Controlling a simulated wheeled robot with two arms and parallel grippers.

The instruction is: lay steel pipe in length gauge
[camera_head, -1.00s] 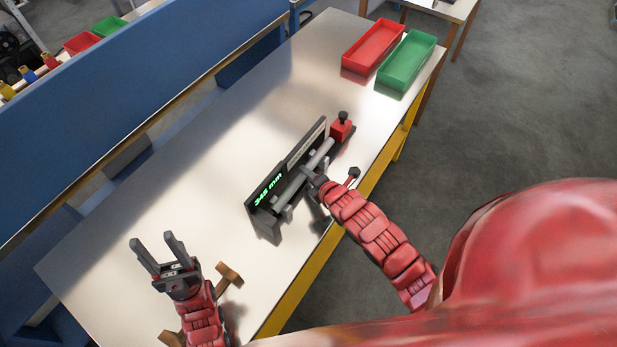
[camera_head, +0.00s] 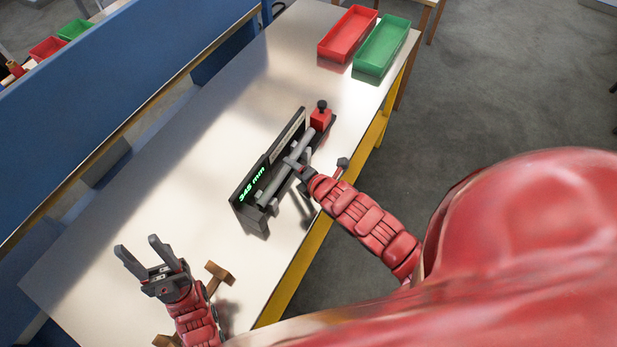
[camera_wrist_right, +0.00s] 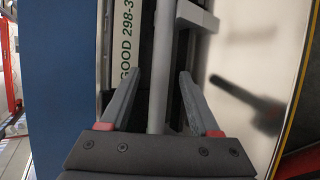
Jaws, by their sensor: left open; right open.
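The steel pipe (camera_head: 273,184) lies along the black length gauge (camera_head: 238,206), whose green display reads 345 mm. In the right wrist view the grey pipe (camera_wrist_right: 160,70) runs up between the two fingers. My right gripper (camera_head: 293,163) is at the gauge, with its fingers on either side of the pipe; in the right wrist view (camera_wrist_right: 158,85) it is open, with gaps beside the pipe. My left gripper (camera_head: 137,250) is open and empty above the near left part of the table.
A red block with a black knob (camera_head: 321,117) sits at the gauge's far end. A red tray (camera_head: 348,34) and a green tray (camera_head: 382,46) stand at the far end of the table (camera_head: 170,180). A wooden rest (camera_head: 219,275) is beside my left gripper.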

